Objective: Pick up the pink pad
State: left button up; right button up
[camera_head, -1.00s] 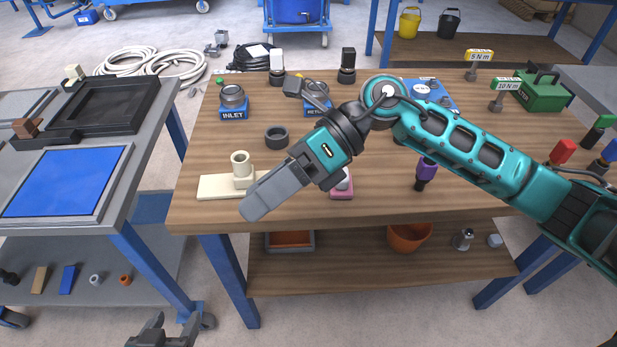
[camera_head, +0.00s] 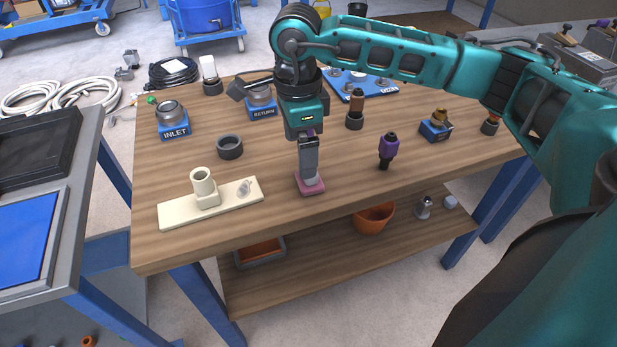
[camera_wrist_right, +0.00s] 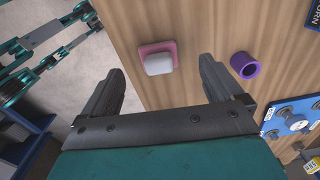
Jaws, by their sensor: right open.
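The pink pad (camera_head: 311,187) is a flat square near the front edge of the wooden table, with a pale block standing on it. It also shows in the right wrist view (camera_wrist_right: 143,50), ahead of the fingers. My right gripper (camera_head: 309,172) points down over the pad and hides part of it. In the right wrist view its two fingers are apart with nothing between them, and the pad lies beyond the tips. I cannot tell the exact height gap. Parts of what looks like my left arm show at the upper left of the wrist view; its jaw state is unclear.
A purple-handled tool (camera_head: 388,148) stands to the right of the pad. A cream plate with a socket (camera_head: 206,187) lies to the left, and a dark ring (camera_head: 230,147) behind it. INLET (camera_head: 173,120) and RETURN (camera_head: 262,103) blocks stand farther back.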

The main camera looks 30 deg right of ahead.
jog(key=shift+s+d+f, duration=0.1)
jog(key=shift+s+f, duration=0.05)
jog(key=shift+f, duration=1.45)
jog(key=shift+s+d+f, duration=0.1)
jog(key=shift+s+f, duration=0.05)
jog(key=shift+f, duration=1.4)
jog(key=shift+c, duration=0.2)
jog(key=c, duration=1.1)
jog(key=shift+r, duration=0.1)
notch_tip(320, 180, up, 20)
jog(key=p, duration=0.1)
jog(key=shift+p, duration=0.35)
